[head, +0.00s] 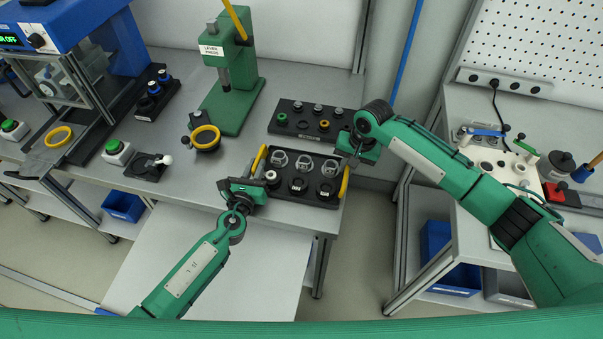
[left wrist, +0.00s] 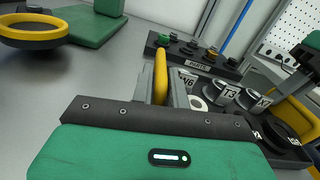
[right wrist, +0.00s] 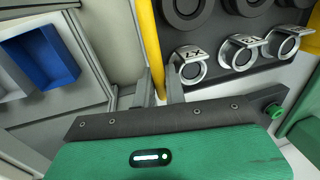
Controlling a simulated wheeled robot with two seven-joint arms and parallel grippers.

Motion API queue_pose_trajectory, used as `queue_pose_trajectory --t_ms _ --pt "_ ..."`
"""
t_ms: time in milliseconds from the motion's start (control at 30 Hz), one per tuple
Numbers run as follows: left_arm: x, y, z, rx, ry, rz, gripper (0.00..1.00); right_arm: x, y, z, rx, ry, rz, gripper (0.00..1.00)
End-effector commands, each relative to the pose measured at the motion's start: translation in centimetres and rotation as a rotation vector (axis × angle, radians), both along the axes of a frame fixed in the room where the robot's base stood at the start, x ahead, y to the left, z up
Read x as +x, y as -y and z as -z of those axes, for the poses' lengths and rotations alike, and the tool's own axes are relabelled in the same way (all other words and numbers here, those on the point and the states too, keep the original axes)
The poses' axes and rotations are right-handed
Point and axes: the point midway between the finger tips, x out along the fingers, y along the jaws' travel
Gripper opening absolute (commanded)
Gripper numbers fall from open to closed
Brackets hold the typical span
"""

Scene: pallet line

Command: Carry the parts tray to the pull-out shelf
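The parts tray (head: 318,202) is black with a yellow handle at each end. It sits on the grey workbench near its front right corner and holds two rows of round parts, the far row with labelled metal rings. My left gripper (head: 254,185) is at the left handle; the left wrist view shows its fingers closed around the yellow bar (left wrist: 160,76). My right gripper (head: 350,160) is at the right handle, its fingers on both sides of the bar (right wrist: 150,48). A pale pull-out shelf (head: 225,270) extends below the bench front, partly hidden by my left arm.
A black parts rack (head: 305,120) lies just behind the tray. A green lever press (head: 228,95) and a black dish with a yellow ring (head: 205,138) stand to the left. A second bench (head: 455,115) is on the right, across a gap.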

Motion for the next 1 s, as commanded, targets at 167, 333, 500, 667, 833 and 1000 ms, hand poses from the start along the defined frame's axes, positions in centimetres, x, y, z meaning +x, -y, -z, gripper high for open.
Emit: queue_pose_trajectory --t_ms 167,333,500,667,833,1000 --pt "0.0 0.0 0.0 0.0 0.0 0.0 0.0 0.0 0.0 0.0 -0.001 0.0 0.001 0.0" --pt "0.0 0.0 -0.2 -0.001 0.003 -0.001 0.0 0.1 0.0 -0.2 0.001 0.002 0.0 0.0" --pt "0.0 -0.1 -0.4 -0.001 0.003 -0.001 0.0 0.1 0.1 -0.4 0.0 0.002 0.001 0.0" --pt "0.1 -0.1 -1.0 -0.001 0.003 -0.002 0.0 0.1 0.1 -1.0 0.0 0.002 0.001 0.0" --pt "0.1 -0.1 -2.1 0.0 0.003 -0.002 0.0 0.1 0.1 -2.1 0.0 0.002 0.001 0.0" --pt "0.1 -0.1 -3.5 0.0 0.003 -0.003 0.0 0.1 0.1 -3.5 -0.002 0.002 0.002 0.0"
